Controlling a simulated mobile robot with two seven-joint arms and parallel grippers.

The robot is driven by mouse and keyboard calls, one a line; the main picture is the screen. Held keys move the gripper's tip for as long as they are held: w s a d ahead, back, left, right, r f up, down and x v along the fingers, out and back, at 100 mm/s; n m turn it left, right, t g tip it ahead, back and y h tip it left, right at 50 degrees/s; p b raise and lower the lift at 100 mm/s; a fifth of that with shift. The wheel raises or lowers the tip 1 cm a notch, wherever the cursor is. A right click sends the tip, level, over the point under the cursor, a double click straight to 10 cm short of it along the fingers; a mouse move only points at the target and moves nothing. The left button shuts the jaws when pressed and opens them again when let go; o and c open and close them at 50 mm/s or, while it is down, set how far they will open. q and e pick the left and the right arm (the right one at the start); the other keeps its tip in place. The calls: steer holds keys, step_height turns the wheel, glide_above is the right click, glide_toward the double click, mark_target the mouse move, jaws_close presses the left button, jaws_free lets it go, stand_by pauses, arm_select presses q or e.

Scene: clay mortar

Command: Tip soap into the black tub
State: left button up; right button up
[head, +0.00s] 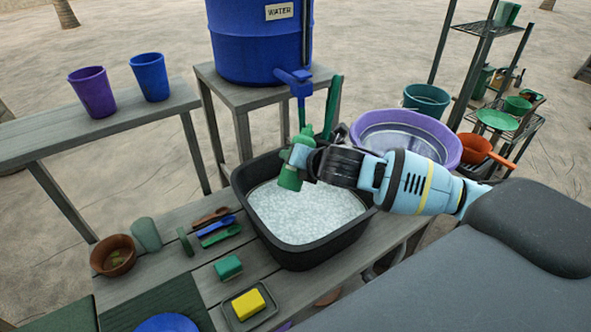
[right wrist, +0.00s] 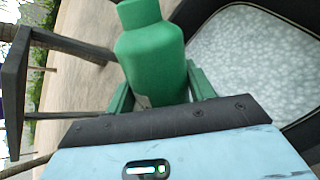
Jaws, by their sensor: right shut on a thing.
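A black tub (head: 300,258) stands on the slatted wooden table and is filled with white foamy water (head: 305,212); part of it shows in the right wrist view (right wrist: 292,20). My right gripper (head: 296,158) is shut on a green soap bottle (head: 290,178) above the tub's far left part. In the right wrist view the bottle (right wrist: 150,60) sits between the two green fingers. The bottle looks close to upright in the head view; I cannot tell whether anything flows from it. My left gripper is not in view.
A blue water barrel (head: 255,40) with a tap stands behind the tub, and a purple basin (head: 440,133) is to its right. Brushes (head: 220,235), a green sponge (head: 228,267), a yellow sponge (head: 248,304) and a clay pot (head: 113,256) lie left of the tub.

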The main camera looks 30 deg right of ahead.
mark_target(285, 170)
steer(key=d+r+n+t+h, duration=0.1)
steer(key=w+d+r+n+t+h, duration=0.1)
steer(key=r, duration=0.1)
steer(key=shift+w+r+t, duration=0.1)
steer(key=shift+w+t, duration=0.1)
steer(key=shift+t, duration=0.1)
steer(key=shift+w+d+r+n+t+b, duration=0.15)
steer(key=shift+d+n+t+b, duration=0.1)
steer(key=shift+n+t+b, duration=0.15)
steer(key=shift+d+r+h, duration=0.1)
steer(key=shift+r+h, duration=0.25)
steer(key=shift+h, duration=0.05)
steer(key=shift+a+f, duration=0.2)
steer(key=shift+a, duration=0.25)
steer(key=s+a, duration=0.1)
steer(key=a, duration=0.1)
steer(key=s+a+f+n+y, duration=0.1)
steer(key=a, duration=0.1)
steer(key=s+a+y, duration=0.1)
steer(key=a, duration=0.1)
steer(key=shift+f+n, duration=0.3)
steer(key=shift+f, duration=0.05)
steer(key=s+a, duration=0.4)
steer(key=s, duration=0.2)
steer(key=shift+s+a+f+n+y, duration=0.2)
steer(key=shift+a+n+y, duration=0.1)
steer(key=shift+y, duration=0.1)
